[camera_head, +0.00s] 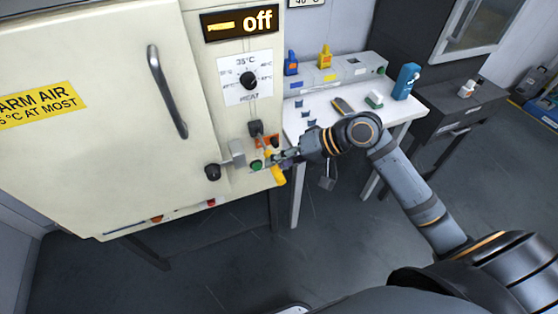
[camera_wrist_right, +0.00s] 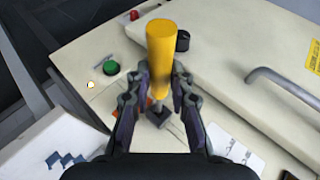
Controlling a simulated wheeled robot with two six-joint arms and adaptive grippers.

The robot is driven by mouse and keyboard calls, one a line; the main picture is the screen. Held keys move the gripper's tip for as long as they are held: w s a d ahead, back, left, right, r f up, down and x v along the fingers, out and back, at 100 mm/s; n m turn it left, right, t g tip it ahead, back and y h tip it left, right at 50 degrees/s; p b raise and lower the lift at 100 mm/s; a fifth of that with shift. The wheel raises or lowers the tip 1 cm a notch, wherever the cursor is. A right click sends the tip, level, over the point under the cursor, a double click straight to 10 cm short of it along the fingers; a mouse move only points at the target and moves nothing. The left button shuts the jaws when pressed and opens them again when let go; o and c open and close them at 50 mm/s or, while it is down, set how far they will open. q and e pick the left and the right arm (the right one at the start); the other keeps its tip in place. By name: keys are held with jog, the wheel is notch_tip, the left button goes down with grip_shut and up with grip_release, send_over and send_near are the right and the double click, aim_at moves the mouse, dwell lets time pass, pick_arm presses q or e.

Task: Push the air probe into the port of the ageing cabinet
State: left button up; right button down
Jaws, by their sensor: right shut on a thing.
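The ageing cabinet (camera_head: 205,100) is a cream box on the left, its display reading "off". My right gripper (camera_head: 282,157) is at the lower right of its front panel, shut on the air probe. The probe's yellow handle (camera_head: 278,175) points down there. In the right wrist view the yellow handle (camera_wrist_right: 161,45) stands between the fingertips of my right gripper (camera_wrist_right: 158,82). A dark square fitting (camera_wrist_right: 158,116) lies behind the probe, close to its lower end. I cannot tell whether the probe touches the port, as the fingers and handle hide that spot. My left gripper is out of view.
A green button (camera_head: 256,165), a black knob (camera_head: 212,172) and a grey latch (camera_head: 237,153) are close to the gripper. The door handle (camera_head: 167,92) juts out at left. A white table (camera_head: 345,125) with small items stands at right.

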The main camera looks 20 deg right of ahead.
jog(key=shift+p, duration=0.4)
dwell(0.7)
jog(key=shift+p, duration=0.35)
jog(key=shift+w, duration=0.1)
jog(key=shift+w, duration=0.35)
jog(key=shift+w+a+b, duration=0.1)
jog(key=shift+w+b, duration=0.5)
jog(key=shift+w, duration=0.4)
jog(key=shift+w, duration=2.8)
